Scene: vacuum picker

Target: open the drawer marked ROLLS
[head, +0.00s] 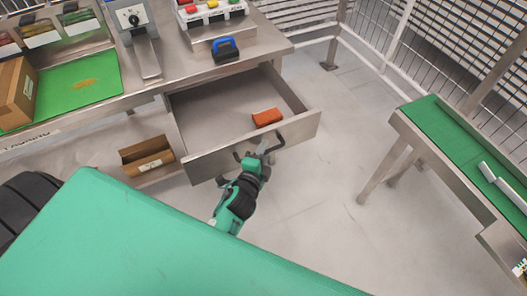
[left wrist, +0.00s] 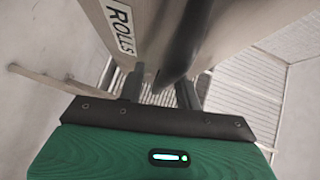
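The drawer marked ROLLS (head: 235,108) is pulled well out from under the steel bench. Its inside shows, with an orange-red block (head: 267,117) lying near the front. The dark bar handle (head: 280,142) is on its front panel. My left gripper (head: 263,150) is at that handle, coming from the front. In the left wrist view, the ROLLS label (left wrist: 119,27) is on the drawer front, and the handle (left wrist: 184,42) runs between the two fingers (left wrist: 158,88), which look closed around it. My right gripper is not in view.
A brown open box (head: 147,158) sits below the bench, left of the drawer. On the bench are a green mat (head: 85,88), a blue-handled item (head: 225,50) and bins. A green-topped side table (head: 450,130) stands right. Floor between is clear.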

